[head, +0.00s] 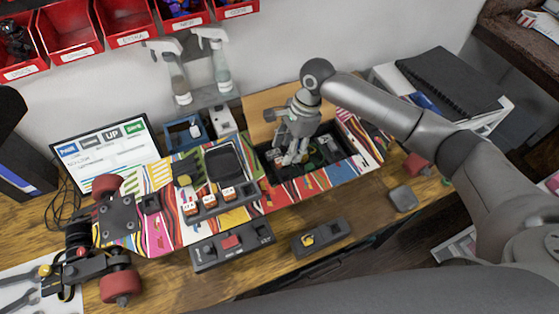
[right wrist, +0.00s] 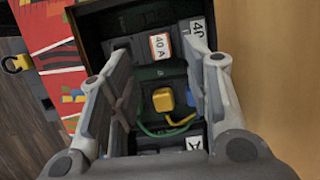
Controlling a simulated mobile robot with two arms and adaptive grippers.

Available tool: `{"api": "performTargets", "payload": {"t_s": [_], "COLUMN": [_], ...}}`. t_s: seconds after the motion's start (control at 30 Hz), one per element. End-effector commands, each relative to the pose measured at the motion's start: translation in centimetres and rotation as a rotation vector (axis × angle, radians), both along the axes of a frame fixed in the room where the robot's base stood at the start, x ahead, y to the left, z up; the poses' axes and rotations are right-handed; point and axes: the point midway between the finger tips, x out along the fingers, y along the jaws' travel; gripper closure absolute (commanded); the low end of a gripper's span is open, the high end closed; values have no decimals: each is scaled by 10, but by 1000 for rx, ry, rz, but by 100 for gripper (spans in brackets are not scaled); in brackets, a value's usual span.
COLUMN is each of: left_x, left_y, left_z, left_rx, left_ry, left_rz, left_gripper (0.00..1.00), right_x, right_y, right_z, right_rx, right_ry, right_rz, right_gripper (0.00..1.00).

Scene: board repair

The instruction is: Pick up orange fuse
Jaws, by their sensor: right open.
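A fuse with an orange-bordered white label reading 40 A (right wrist: 160,46) sits in the open dark compartment (right wrist: 92,22) of the board. My right gripper (head: 290,158) reaches down into this compartment in the head view. In the right wrist view the right gripper (right wrist: 160,85) is open, with its fingers apart and nothing held. A yellow block (right wrist: 163,99) with green wires shows between the fingers, and the fuse lies beyond it. In the head view the gripper hides part of the compartment. Several orange-and-white fuses (head: 209,201) stand in a row left of it. My left gripper is not in view.
The colourful board (head: 277,196) has red wheels (head: 121,284). Two dark modules, one with a red switch (head: 231,242) and one with a yellow part (head: 309,239), lie in front. Spray bottles (head: 221,70) and a monitor (head: 104,152) stand behind. Red bins (head: 66,30) hang above.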

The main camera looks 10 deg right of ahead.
Motion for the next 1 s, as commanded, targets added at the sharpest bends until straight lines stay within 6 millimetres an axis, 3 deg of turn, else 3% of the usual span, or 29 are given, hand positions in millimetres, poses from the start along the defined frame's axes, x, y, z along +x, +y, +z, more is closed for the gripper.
{"api": "performTargets", "payload": {"t_s": [0.1,0.23,0.57,0.87,1.0], "left_x": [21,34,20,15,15], "left_y": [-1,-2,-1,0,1], "left_z": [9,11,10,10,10], "left_rx": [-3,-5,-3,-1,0], "left_ry": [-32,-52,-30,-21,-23], "left_rz": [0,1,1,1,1], "left_gripper": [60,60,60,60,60], "right_x": [0,-1,-1,-1,-1], "right_y": [13,18,20,20,19], "right_z": [-13,-31,-39,-39,-39], "right_rx": [0,0,0,0,0], "right_ry": [2,2,-1,-1,-1], "right_rz": [3,1,2,2,2], "right_gripper": [55,55,55,94,97]}}
